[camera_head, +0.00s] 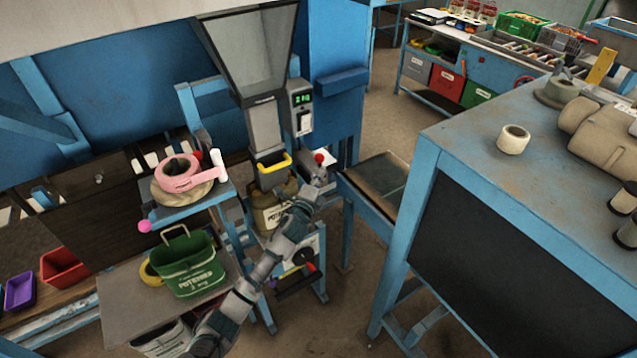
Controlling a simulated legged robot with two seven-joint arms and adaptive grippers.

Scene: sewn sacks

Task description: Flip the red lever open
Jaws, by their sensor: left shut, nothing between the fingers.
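A red ball knob (320,158), which looks like the end of the red lever, shows at the right of the hopper's (265,128) outlet. The lever's shaft is mostly hidden. My left arm rises from the bottom of the view, and my left gripper (314,174) is shut and empty just below the knob. I cannot tell whether it touches the lever. A labelled tan sack (268,212) hangs under the yellow-rimmed outlet (273,163), partly hidden by my arm. My right gripper is not in view.
A pink tape dispenser (182,178) stands on a small blue stand at left, with another red knob (197,155) beside it. A blue workbench (480,142) fills the right. Floor shows between.

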